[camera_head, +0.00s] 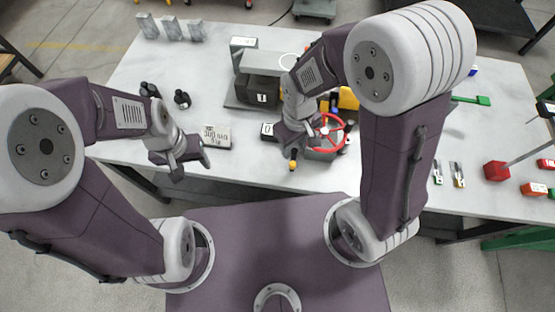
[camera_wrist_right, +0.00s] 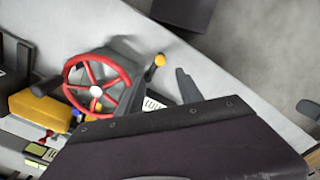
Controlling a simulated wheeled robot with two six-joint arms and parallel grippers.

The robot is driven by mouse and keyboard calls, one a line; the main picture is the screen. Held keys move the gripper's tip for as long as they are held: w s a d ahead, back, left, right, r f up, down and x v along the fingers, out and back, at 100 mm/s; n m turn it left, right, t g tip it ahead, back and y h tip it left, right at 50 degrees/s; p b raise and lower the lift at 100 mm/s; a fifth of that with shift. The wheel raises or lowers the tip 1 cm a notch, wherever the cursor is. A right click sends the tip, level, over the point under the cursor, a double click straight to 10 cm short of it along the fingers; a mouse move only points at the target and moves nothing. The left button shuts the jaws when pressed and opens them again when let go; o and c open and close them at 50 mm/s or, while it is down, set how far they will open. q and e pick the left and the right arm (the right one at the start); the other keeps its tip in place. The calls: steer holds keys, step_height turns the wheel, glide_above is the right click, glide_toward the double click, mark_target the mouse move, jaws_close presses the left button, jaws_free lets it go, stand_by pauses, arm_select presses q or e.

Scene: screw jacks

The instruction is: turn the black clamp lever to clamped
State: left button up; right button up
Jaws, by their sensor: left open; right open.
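A red handwheel (camera_head: 328,133) stands on a dark grey jack at the table's front middle. It also shows in the right wrist view (camera_wrist_right: 97,86). A short dark lever with a yellow knob (camera_wrist_right: 159,60) sits beside the wheel; its knob shows just below my right gripper in the head view (camera_head: 293,164). I cannot tell for sure whether this is the black clamp lever. My right gripper (camera_head: 297,142) is open, close to the left of the wheel, and hides part of the jack. My left gripper (camera_head: 190,163) is open and empty over the front edge, left of a label block.
The label block (camera_head: 217,137) and a large grey and black machine (camera_head: 262,85) stand nearby. Black knobs (camera_head: 181,98) are at the left, grey blocks (camera_head: 172,29) at the back left. A red block (camera_head: 496,170) and a green-handled tool (camera_head: 470,100) lie right.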

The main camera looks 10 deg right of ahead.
mark_target(293, 164)
steer(key=shift+s+d+f, duration=0.15)
steer(key=shift+s+f, duration=0.25)
steer(key=shift+f, duration=0.1)
step_height(293, 164, down, 8)
steer(key=shift+w+f+b, duration=0.1)
steer(key=shift+f+b, duration=0.05)
steer(key=shift+b, duration=0.4)
jaws_close()
stand_by(0.8)
